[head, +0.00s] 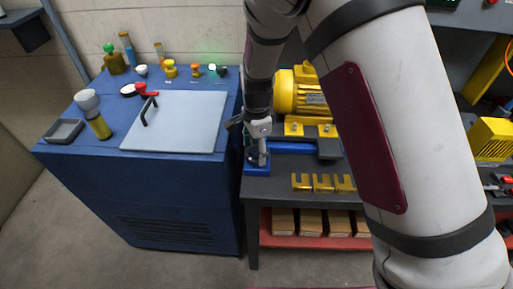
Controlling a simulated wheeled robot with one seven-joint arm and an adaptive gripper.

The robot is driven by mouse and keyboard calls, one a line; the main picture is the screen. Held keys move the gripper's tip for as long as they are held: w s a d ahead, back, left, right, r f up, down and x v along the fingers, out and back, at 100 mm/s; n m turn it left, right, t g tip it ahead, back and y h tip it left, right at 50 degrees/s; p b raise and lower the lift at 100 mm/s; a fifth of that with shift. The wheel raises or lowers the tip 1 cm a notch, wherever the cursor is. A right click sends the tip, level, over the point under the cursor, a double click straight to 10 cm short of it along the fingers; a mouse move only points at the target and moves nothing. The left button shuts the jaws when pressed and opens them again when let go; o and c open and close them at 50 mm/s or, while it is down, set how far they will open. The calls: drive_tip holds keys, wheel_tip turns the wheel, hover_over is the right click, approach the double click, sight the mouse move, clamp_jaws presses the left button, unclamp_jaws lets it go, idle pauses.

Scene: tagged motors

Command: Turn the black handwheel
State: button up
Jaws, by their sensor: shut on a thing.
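The black handwheel (253,156) is a small dark round part at the blue block (257,170) on the left front corner of the dark workbench. My gripper (262,155) points down onto it from above and is shut on it. The fingers and arm hide much of the wheel, so its exact turn angle cannot be told.
A yellow motor (296,92) stands behind and right of my gripper, partly hidden by my arm. Yellow brackets (322,183) lie on the bench front. A blue cabinet (130,190) with a grey lid (180,125) and several knobs stands close on the left.

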drive_tip(key=n, duration=0.6)
drive_tip(key=n+b, duration=0.1)
drive_tip(key=n, duration=0.5)
drive_tip(key=shift+d+n, duration=0.1)
drive_tip(key=shift+n, duration=0.2)
drive_tip(key=n+b, duration=0.2)
drive_tip(key=n, duration=0.4)
drive_tip(key=shift+d, duration=0.1)
drive_tip(key=n, duration=0.6)
drive_tip(key=shift+n+b, duration=0.3)
drive_tip(key=shift+b, duration=0.1)
drive_tip(key=o, duration=1.1)
drive_tip(key=shift+o, duration=0.2)
